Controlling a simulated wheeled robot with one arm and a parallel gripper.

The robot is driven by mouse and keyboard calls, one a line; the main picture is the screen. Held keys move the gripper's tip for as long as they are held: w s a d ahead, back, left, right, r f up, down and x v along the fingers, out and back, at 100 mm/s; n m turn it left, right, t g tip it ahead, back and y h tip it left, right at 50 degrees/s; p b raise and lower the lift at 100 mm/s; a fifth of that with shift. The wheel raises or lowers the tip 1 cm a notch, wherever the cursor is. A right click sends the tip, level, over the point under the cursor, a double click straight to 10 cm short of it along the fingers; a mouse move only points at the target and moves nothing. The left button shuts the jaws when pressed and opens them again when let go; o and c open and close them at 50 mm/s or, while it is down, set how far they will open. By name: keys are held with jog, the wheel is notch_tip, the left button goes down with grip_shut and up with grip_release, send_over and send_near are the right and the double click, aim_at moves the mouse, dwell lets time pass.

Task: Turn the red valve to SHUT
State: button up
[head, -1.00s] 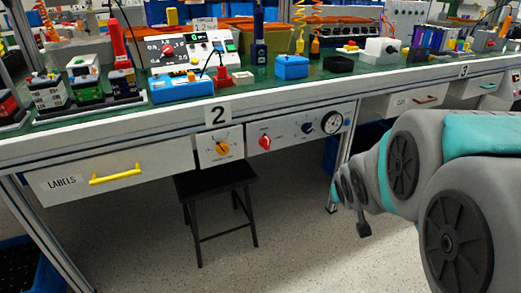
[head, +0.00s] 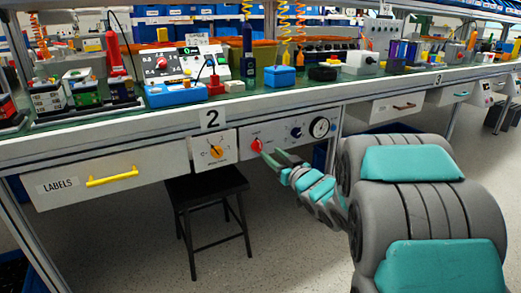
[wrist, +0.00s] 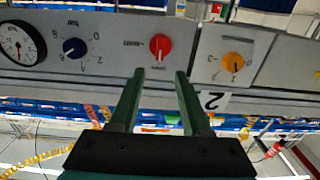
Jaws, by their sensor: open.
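The red valve (head: 256,146) is a small red knob on the white front panel under the bench, right of the yellow-orange knob. It also shows in the wrist view (wrist: 160,46), which is upside down, with its grip bar roughly upright there. Small labels sit beside and below it in that view; I cannot read them surely. My gripper (head: 271,152) is open and empty, just in front of the panel near the red valve. In the wrist view its two fingertips (wrist: 159,72) straddle the valve's line, with the valve beyond them and apparently not touched.
A yellow-orange knob (head: 215,152), a dark blue knob (head: 296,132) and a round gauge (head: 319,127) flank the valve. The LABELS drawer (head: 60,186) is at left. A black stool (head: 207,187) stands below. The bench edge overhangs the panel.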

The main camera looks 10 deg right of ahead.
aim_at(260, 144)
jog(key=x, duration=0.6)
jog(key=shift+w+a, duration=0.1)
jog(key=shift+w, duration=0.3)
grip_shut()
